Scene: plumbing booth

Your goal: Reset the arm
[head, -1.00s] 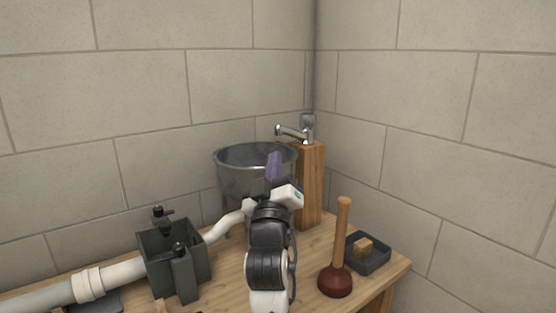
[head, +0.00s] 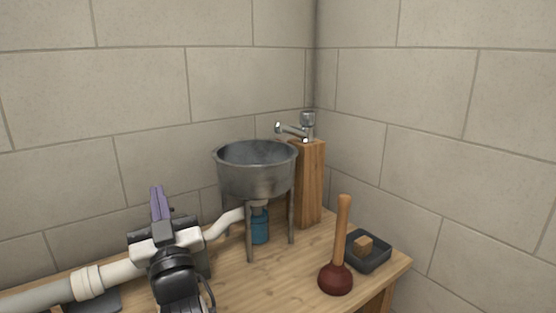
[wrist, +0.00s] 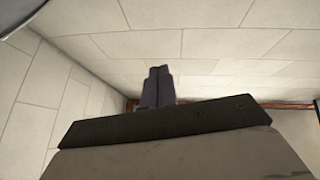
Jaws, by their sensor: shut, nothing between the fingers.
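My gripper (head: 159,200) is at the left in the head view, raised over the white pipe and in front of the dark grey box. Its purple fingers point up and are together, with nothing between them. In the wrist view the shut fingers (wrist: 158,86) show against the block wall. My arm hides most of the dark grey box (head: 204,262).
A metal basin (head: 255,178) on legs stands at the back, with a blue container (head: 260,227) under it. A tap (head: 295,128) sits on a wooden post (head: 310,185). A plunger (head: 337,270) and a black tray (head: 381,255) with a tan block (head: 363,244) are at right.

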